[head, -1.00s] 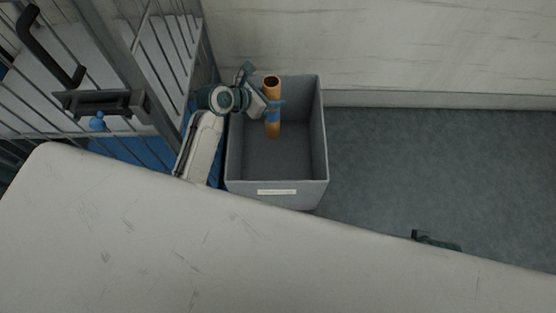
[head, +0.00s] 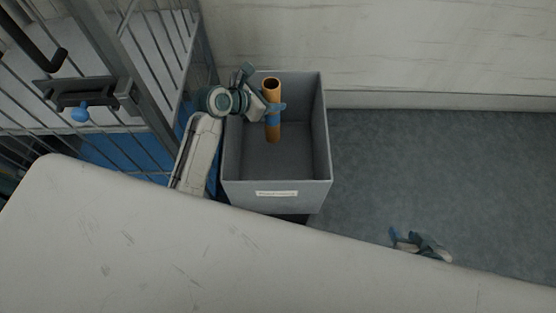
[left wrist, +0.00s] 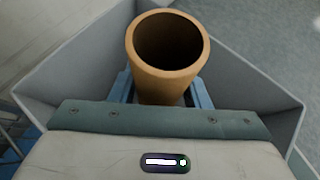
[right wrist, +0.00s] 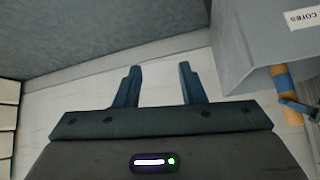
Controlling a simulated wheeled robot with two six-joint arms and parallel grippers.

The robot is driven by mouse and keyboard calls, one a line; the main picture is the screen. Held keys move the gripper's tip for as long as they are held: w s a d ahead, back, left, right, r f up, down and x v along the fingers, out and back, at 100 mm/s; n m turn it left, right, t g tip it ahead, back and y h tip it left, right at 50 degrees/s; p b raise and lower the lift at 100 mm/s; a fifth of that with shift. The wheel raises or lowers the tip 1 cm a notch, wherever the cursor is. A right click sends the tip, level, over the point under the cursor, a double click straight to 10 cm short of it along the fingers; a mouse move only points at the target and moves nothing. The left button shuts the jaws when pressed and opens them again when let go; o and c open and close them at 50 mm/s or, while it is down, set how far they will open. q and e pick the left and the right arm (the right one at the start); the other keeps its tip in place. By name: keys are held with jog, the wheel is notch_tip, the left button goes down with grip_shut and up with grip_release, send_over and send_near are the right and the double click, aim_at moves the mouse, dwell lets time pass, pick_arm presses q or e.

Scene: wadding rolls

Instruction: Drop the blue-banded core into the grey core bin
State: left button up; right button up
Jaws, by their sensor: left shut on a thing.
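The blue-banded core (head: 273,133) is a brown hollow tube with a blue band, held upright over the open grey core bin (head: 320,160). My left gripper (head: 273,108) is shut on the core around its band. In the left wrist view the core (left wrist: 167,80) stands between the fingers, its open end towards the camera, with the bin's walls (left wrist: 262,88) around it. In the right wrist view the core (right wrist: 287,95) hangs beside the labelled bin wall (right wrist: 240,40). My right gripper (right wrist: 157,85) is open and empty; it shows in the head view (head: 405,240) right of the bin.
A pale table or panel (head: 150,240) with scuffs fills the front. A barred cage (head: 150,60) with a dark latch stands at the left. A pale wall (head: 430,50) runs behind the bin.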

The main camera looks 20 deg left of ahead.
pick_arm(q)
jog(key=o, duration=1.4)
jog(key=shift+c, duration=0.2)
jog(key=shift+r, duration=0.1)
jog(key=p+v, duration=0.1)
jog(key=v, duration=0.6)
jog(key=shift+a+p, duration=0.2)
jog(key=shift+p, duration=0.2)
pick_arm(e)
jog(key=shift+s+d+r+g+h, duration=0.3)
jog(key=shift+s+d+r+g, duration=0.3)
jog(key=shift+g, duration=0.2)
pick_arm(q)
jog(key=shift+s, duration=0.15)
